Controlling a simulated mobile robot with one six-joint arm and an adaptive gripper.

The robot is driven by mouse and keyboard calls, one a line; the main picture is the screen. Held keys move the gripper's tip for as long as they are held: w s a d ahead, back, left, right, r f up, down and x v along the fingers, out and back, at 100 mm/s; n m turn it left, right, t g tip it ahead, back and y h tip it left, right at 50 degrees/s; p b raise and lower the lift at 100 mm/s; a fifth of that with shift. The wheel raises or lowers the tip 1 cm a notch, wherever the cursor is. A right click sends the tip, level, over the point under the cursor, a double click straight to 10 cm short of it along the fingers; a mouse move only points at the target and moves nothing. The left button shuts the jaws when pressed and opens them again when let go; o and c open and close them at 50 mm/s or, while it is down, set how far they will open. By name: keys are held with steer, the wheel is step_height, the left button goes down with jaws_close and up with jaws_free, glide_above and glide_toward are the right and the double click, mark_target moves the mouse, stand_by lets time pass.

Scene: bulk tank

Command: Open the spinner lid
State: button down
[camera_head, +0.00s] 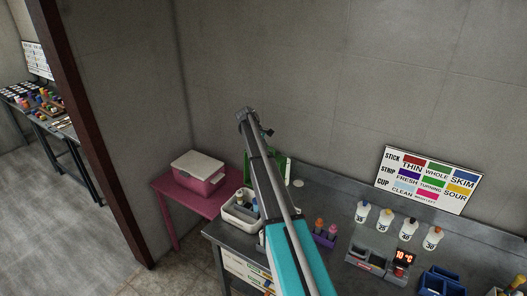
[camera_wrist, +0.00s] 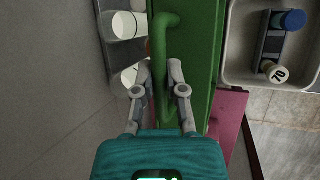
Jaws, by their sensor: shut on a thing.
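The spinner lid (camera_wrist: 192,55) is green and carries a curved green bar handle (camera_wrist: 159,58), seen from above in the wrist view. My gripper (camera_wrist: 160,76) has one finger on each side of the handle and is shut on it. In the head view part of the green spinner (camera_head: 284,170) shows behind my arm, on the back left of the grey bench. My arm hides the rest of it there, and the gripper cannot be made out in that view. The lid looks shut, though its hinge and edges are mostly hidden.
A white bin (camera_head: 239,211) with bottles stands close beside the spinner. Pale cups (camera_wrist: 126,25) stand by the wall on its other side. A pink table (camera_head: 204,201) bears a pink-and-white cooler (camera_head: 198,173). Bottles (camera_head: 385,220) stand along the bench to the right.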

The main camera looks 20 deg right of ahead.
steer(key=shift+w+d+f, duration=0.1)
steer(key=shift+w+d, duration=0.25)
steer(key=shift+d, duration=0.05)
steer(key=c, duration=0.7)
jaws_free()
steer(key=shift+s, duration=0.1)
